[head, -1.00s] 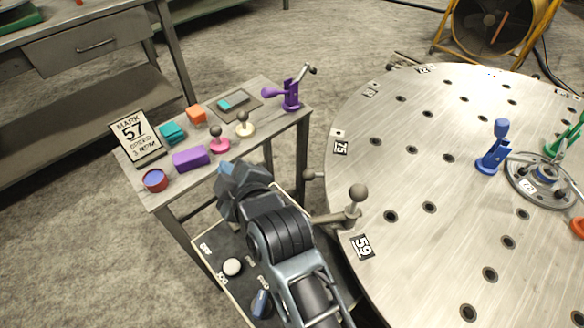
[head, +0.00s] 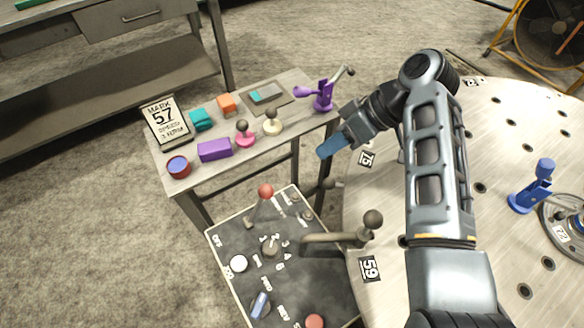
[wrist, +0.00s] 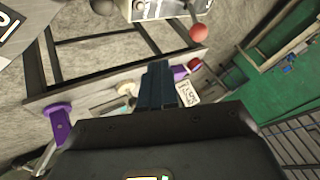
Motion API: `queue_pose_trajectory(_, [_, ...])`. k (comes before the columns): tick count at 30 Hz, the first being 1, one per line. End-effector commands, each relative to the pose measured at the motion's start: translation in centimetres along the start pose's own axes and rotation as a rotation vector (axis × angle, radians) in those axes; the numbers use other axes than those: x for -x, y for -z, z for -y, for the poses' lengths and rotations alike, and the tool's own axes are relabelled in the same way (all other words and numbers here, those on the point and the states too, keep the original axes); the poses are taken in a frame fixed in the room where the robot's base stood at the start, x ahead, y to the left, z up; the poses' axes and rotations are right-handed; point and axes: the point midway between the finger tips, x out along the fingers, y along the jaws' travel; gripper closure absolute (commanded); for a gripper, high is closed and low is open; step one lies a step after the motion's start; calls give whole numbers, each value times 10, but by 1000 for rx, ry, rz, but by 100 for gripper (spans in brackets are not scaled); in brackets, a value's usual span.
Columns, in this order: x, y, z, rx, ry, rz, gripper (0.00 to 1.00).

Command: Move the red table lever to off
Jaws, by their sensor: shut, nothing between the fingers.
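The red-knobbed lever (head: 265,190) stands on the dark control panel (head: 244,299), near the panel's back edge, its stalk leaning up and right. The red ball also shows in the wrist view (wrist: 198,33), at the upper right beside the panel's edge. An OFF label (head: 217,241) is on the panel's left side; the small labels near the lever are too small to read. My gripper (head: 330,148) is shut and empty, above and right of the lever, between the small table and the round plate. Its fingers (wrist: 158,85) point away from the wrist camera, apart from the red ball.
The panel also carries a white button (head: 239,263), a blue switch (head: 260,305) and a grey knob (head: 270,246). A grey ball-ended handle (head: 373,220) stands at the round plate's (head: 510,120) edge. The small table (head: 185,187) holds blocks, knobs and a sign (head: 167,121).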

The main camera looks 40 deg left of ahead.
Motion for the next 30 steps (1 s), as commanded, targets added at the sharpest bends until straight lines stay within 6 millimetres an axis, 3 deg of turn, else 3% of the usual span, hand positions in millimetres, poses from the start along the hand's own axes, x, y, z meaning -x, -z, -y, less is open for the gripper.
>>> queue_pose_trajectory(16, [-1,-2,3,-10,27,8,100])
queue_pose_trajectory(20, [-17,-2,4,-9,29,8,100])
queue_pose_trajectory(30, [-79,-2,5,-9,27,9,100])
